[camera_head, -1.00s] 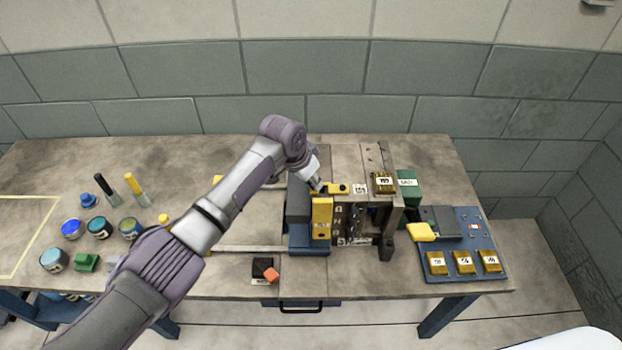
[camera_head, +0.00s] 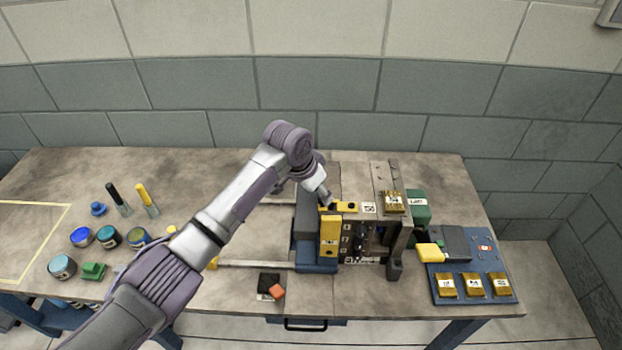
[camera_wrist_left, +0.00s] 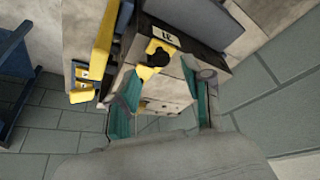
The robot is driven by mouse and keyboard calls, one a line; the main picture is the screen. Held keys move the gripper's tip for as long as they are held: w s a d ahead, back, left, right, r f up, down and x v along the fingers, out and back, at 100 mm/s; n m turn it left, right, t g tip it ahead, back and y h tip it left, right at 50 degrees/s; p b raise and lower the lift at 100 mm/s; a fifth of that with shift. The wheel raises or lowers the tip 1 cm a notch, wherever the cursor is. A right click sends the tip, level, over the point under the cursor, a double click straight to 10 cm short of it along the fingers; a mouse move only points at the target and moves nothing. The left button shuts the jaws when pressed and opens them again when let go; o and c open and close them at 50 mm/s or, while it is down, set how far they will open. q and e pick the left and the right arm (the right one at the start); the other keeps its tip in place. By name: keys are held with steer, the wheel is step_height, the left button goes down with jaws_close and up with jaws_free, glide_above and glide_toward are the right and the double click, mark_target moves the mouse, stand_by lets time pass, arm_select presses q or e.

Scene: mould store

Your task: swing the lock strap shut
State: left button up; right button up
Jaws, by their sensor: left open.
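The mould (camera_head: 368,238) stands upright on the bench with a dark open side full of fittings. The yellow lock strap (camera_head: 346,207) lies across its top, with a black round pivot or knob on it. In the left wrist view the strap (camera_wrist_left: 152,62) shows as a yellow piece with a black knob, just beyond the fingertips. My left gripper (camera_head: 326,198) is at the strap's left end; in the left wrist view its teal-padded fingers (camera_wrist_left: 160,103) are spread, with nothing clearly between them. Whether a finger touches the strap cannot be told. My right gripper is not seen.
A yellow block (camera_head: 330,238) stands at the mould's left side. A brass block (camera_head: 394,201) and a green box (camera_head: 418,206) are at its right. A blue board (camera_head: 492,262) with brass blocks lies farther right. Paint pots (camera_head: 80,237) stand at left.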

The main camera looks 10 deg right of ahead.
arm_select(q)
steer(key=v, duration=0.8)
steer(key=shift+r, duration=0.2)
steer(key=shift+s, duration=0.1)
